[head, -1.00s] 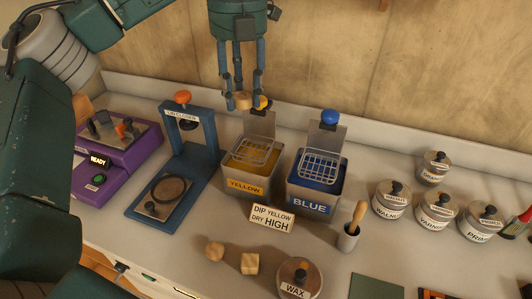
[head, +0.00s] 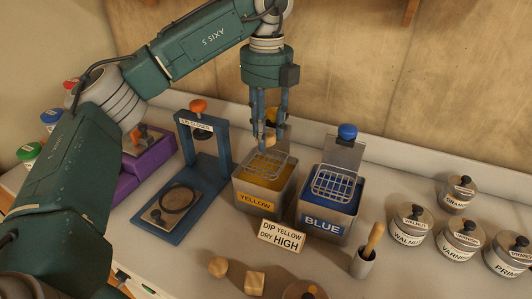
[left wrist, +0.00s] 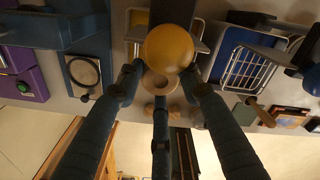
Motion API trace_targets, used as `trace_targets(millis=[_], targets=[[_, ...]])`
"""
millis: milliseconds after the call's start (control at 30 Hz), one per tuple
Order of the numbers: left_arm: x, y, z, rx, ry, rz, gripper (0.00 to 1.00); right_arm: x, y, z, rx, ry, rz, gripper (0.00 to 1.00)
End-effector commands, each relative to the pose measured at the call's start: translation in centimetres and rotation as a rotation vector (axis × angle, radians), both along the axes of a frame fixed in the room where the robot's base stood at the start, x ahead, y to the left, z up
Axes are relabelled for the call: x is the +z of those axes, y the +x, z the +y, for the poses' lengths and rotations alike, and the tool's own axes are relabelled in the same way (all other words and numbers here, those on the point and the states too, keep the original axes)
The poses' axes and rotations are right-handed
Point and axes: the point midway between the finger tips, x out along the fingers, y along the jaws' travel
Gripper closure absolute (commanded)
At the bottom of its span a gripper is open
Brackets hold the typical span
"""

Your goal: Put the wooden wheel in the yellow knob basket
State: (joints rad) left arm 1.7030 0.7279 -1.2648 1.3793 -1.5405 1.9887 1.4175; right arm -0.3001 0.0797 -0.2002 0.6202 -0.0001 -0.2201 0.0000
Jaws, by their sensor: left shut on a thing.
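My left gripper (head: 268,145) is low over the yellow tank (head: 256,202), with its fingers pointing down. It is shut on the wooden wheel (left wrist: 151,79), a pale ring seen between the fingertips in the left wrist view. In the head view the fingers mostly hide the wheel. The wire basket (head: 264,164) sits at the mouth of the yellow tank. Its yellow knob (left wrist: 169,47) is large in the left wrist view, close beside the fingers; in the head view it is partly behind them. I cannot tell whether the wheel touches the basket. My right gripper is not in view.
The blue tank (head: 325,222) with its blue-knobbed basket (head: 333,184) stands just right. A blue stand (head: 205,150) is left. A sign (head: 282,236), two wooden pieces and a brush cup (head: 363,262) are in front. Lidded tins stand right.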

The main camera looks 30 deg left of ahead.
Motion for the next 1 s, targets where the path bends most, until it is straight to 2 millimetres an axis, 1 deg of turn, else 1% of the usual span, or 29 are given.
trace_targets(millis=[233, 400, 500, 733, 1000], targets=[[-1.7, 0.0, 0.0, -0.001, 0.001, 0.001, 0.82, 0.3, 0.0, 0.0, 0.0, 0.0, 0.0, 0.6], [-4.4, -0.1, 0.0, -0.001, 0.002, 0.003, 0.82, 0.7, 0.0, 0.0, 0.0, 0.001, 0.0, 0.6], [-5.3, 0.0, 0.0, -0.002, 0.0, 0.0, 0.82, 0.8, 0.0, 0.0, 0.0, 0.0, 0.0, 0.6], [-5.4, 0.0, 0.0, -0.002, 0.0, -0.001, 0.82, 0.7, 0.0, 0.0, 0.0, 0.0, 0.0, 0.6], [-6.3, 0.0, 0.0, -0.002, 0.0, 0.0, 0.82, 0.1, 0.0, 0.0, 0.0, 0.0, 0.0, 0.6]])
